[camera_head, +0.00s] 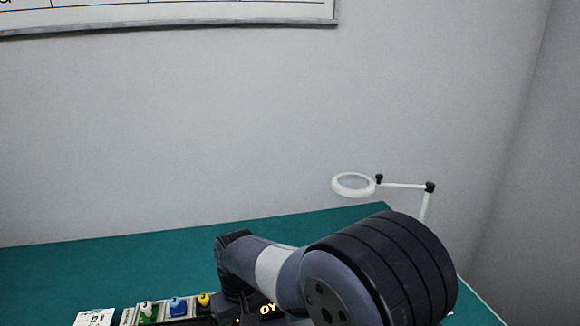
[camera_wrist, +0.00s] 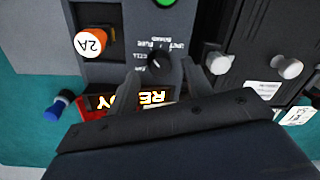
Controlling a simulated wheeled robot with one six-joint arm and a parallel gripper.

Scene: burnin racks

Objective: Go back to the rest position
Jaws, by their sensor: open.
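My gripper (camera_wrist: 160,66) is open in the wrist view, its two fingers apart on either side of a black knob (camera_wrist: 159,62) on a dark grey panel (camera_wrist: 100,72). I cannot tell whether the fingers touch the knob. A lit display (camera_wrist: 128,100) reading READY, upside down in this view, is partly hidden behind my gripper body. An orange button with a white face marked 2A (camera_wrist: 92,42) is at the upper left. In the head view my arm hides the gripper.
A dark unit with light knobs (camera_wrist: 287,67) stands right of the panel. A blue-capped item (camera_wrist: 54,110) is at left. The teal table (camera_head: 110,270) has a magnifier lamp (camera_head: 353,185) at its far right and small coloured items (camera_head: 176,306) at the front. The table's left side looks clear.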

